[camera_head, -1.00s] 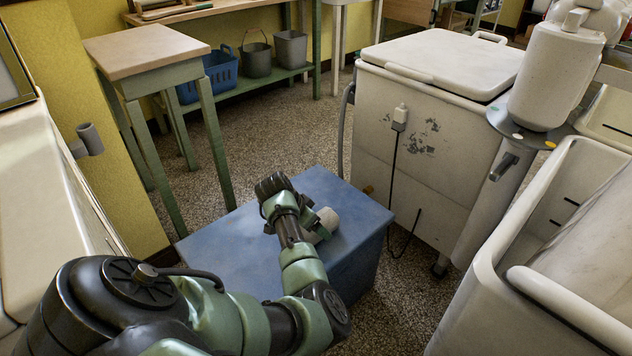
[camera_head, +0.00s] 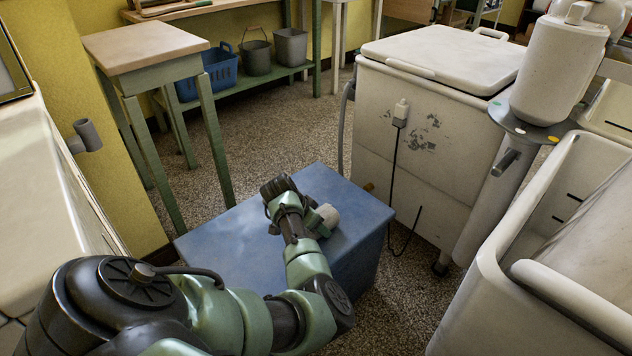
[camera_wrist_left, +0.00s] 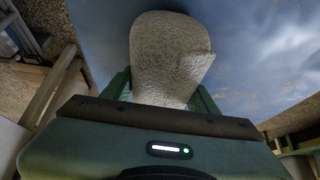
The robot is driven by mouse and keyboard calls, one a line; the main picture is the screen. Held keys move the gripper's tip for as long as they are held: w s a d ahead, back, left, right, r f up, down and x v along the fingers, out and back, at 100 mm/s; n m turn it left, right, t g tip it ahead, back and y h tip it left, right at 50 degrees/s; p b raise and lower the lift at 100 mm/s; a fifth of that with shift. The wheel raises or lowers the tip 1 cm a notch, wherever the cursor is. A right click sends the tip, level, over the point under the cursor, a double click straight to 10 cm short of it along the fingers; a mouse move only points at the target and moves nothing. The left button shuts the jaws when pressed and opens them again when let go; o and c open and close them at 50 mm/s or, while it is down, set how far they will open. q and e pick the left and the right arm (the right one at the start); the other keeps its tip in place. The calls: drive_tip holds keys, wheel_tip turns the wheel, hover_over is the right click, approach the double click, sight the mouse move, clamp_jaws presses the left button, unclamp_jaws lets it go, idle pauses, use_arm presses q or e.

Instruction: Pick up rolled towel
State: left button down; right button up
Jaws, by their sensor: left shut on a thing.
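The rolled towel (camera_wrist_left: 172,55) is pale and textured. In the left wrist view it sits between the two green fingers of my left gripper (camera_wrist_left: 162,90), which is shut on it. In the head view the end of the towel (camera_head: 327,216) shows beside my left wrist, just over the blue box top (camera_head: 235,232). I cannot tell whether the towel touches the box top. My right gripper is not in view.
A white washer cabinet (camera_head: 415,160) stands just behind and right of the blue box, with a cord hanging down. A wooden-topped stool (camera_head: 145,50) is at the left. White tubs (camera_head: 560,240) stand at the right. Speckled floor is open between stool and washer.

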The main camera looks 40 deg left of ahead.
use_arm(q)
drive_tip(key=shift+a+r, duration=0.1)
drive_tip(key=shift+r, duration=0.15)
